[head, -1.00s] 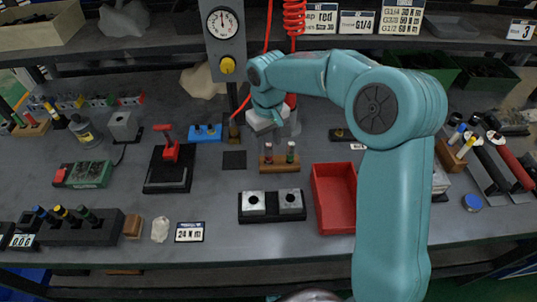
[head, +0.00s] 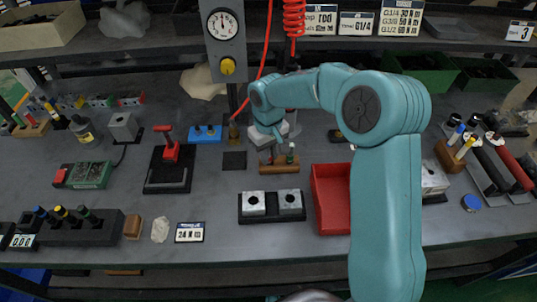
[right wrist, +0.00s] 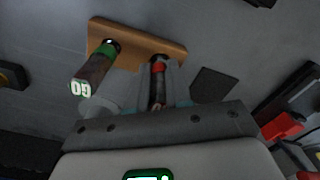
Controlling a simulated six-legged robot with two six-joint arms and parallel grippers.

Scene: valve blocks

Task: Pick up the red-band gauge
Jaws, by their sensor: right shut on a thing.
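The wooden gauge stand (head: 279,168) is mid-bench in the head view and also shows in the right wrist view (right wrist: 120,33). My right gripper (head: 267,152) is lowered over its left half. In the right wrist view my right gripper (right wrist: 158,85) is shut around the red-band gauge (right wrist: 159,68), its red band showing between the fingers. The gauge's far end is at the stand; I cannot tell whether it is clear of its hole. The green-band gauge (right wrist: 92,72), with a marked end, stands beside it, also in the head view (head: 291,154). My left gripper is not in view.
In front of the stand is a black block holder (head: 271,217) with two metal blocks. A red tray (head: 330,199) is to its right, partly behind my arm. A dark square pad (head: 234,160) and a red-handled fixture (head: 168,165) lie to the left.

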